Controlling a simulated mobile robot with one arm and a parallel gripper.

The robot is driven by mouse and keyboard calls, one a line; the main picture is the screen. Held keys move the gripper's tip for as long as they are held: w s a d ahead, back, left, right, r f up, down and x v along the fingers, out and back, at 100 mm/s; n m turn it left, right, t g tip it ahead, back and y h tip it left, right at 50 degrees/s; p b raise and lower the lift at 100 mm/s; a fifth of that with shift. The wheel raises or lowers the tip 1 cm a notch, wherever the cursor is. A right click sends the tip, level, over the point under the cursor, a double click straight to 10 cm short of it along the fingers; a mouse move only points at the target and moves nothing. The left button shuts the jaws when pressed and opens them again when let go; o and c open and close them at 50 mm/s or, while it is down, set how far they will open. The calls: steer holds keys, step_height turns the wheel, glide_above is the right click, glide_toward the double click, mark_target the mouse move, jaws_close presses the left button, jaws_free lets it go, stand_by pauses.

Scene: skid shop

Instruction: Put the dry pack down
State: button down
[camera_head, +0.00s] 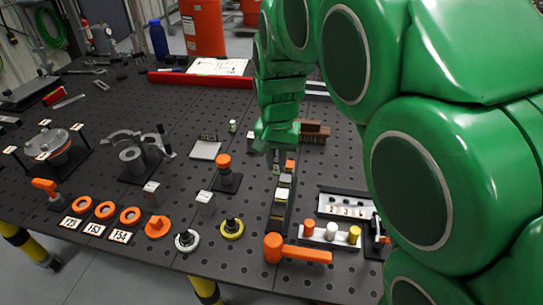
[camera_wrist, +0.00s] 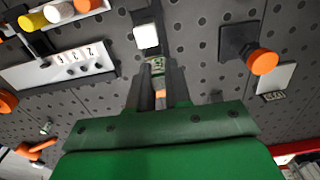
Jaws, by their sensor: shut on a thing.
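My gripper (camera_wrist: 158,78) is shut, pointing down at the far end of a narrow dark rack (camera_head: 279,224). It also shows in the head view (camera_head: 283,158). A small piece with an orange face (camera_wrist: 160,94) sits between my fingers, seemingly the dry pack; it shows as an orange spot in the head view (camera_head: 290,165). The fingers hide most of it, and I cannot tell whether it touches the board. A small numbered label (camera_wrist: 158,67) lies just beyond the fingertips. A white-topped block (camera_wrist: 147,36) sits in the rack beyond it.
Right of the rack stands a tray with orange, white and yellow cylinders (camera_head: 331,231) and a number plate (camera_head: 345,206). An orange-knobbed post (camera_head: 224,170) is left. An orange-handled tool (camera_head: 297,250) lies in front. A brown block (camera_head: 313,130) is behind. Bare pegboard shows between.

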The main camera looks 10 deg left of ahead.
steer(key=w+a+r, duration=0.1)
steer(key=w+a, duration=0.4)
steer(key=a, duration=0.5)
glide_above(206, 148)
steer(key=shift+s+d+f, duration=0.15)
steer(key=shift+f, duration=2.05)
steer(key=shift+s+d+f, duration=0.1)
steer(key=shift+f, duration=2.1)
steer(key=shift+w+a+f, duration=0.1)
steer(key=shift+w+a+f, duration=0.1)
steer(key=shift+f, duration=1.7)
steer(key=shift+f, duration=0.1)
steer(key=c, duration=1.1)
jaws_free()
